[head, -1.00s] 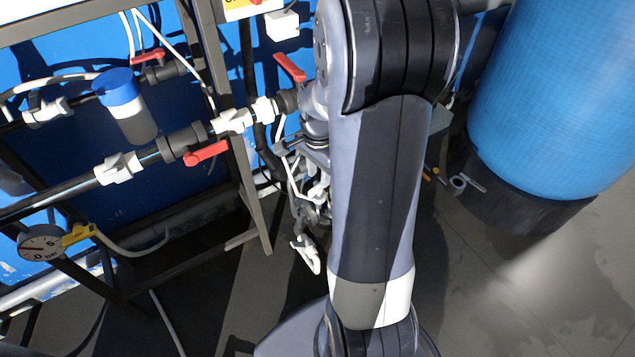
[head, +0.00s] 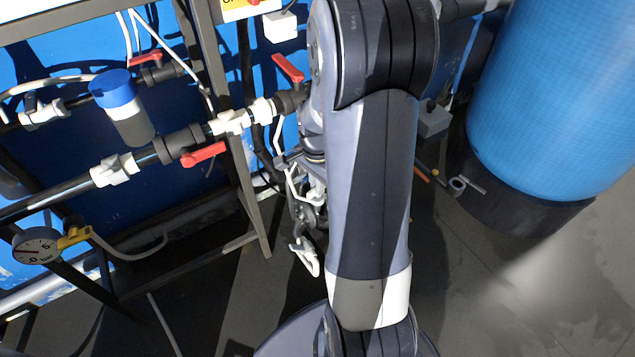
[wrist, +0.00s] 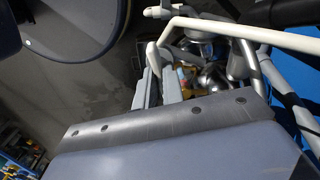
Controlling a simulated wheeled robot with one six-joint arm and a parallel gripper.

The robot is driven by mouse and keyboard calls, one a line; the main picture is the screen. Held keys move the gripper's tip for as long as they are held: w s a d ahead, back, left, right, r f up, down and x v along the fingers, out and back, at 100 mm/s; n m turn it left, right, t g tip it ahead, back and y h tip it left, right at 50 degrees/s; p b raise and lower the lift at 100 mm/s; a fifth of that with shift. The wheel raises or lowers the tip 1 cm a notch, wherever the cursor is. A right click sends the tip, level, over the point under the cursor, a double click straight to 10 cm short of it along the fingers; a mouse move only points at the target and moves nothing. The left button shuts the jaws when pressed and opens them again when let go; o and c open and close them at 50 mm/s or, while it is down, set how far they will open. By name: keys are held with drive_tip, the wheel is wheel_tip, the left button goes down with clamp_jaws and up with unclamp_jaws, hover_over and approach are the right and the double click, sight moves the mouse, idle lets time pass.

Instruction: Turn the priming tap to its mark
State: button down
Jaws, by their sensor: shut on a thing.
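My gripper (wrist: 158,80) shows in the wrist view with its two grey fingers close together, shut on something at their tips. A pale, rounded lever-like piece (wrist: 153,55) is at the fingertips, among metal and white pipe parts. It may be the priming tap's handle; the tap's body and mark cannot be made out. In the head view my arm hides most of my gripper and what it holds. A white hooked piece (head: 305,257) hangs low, just left of my arm.
Red-handled valves (head: 203,153) sit on the pipework at left, with a blue-capped filter (head: 112,88) and a pressure gauge (head: 37,246). A large blue tank (head: 555,95) stands at right. A white tube (wrist: 245,33) crosses above the fingers. Floor at lower right is clear.

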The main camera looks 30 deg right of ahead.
drive_tip(key=shift+n, duration=0.3)
drive_tip(key=n+p, duration=0.1)
drive_tip(key=n, duration=0.2)
drive_tip(key=shift+r+n, duration=0.1)
drive_tip(key=shift+n, duration=0.2)
drive_tip(key=n, duration=0.3)
drive_tip(key=shift+n, duration=0.4)
drive_tip(key=n+p, duration=0.1)
drive_tip(key=n, duration=0.3)
drive_tip(key=shift+n, duration=1.7)
drive_tip(key=c, duration=1.5)
unclamp_jaws()
wheel_tip(320, 180, up, 11)
drive_tip(key=shift+f+p, duration=0.15)
drive_tip(key=shift+p, duration=1)
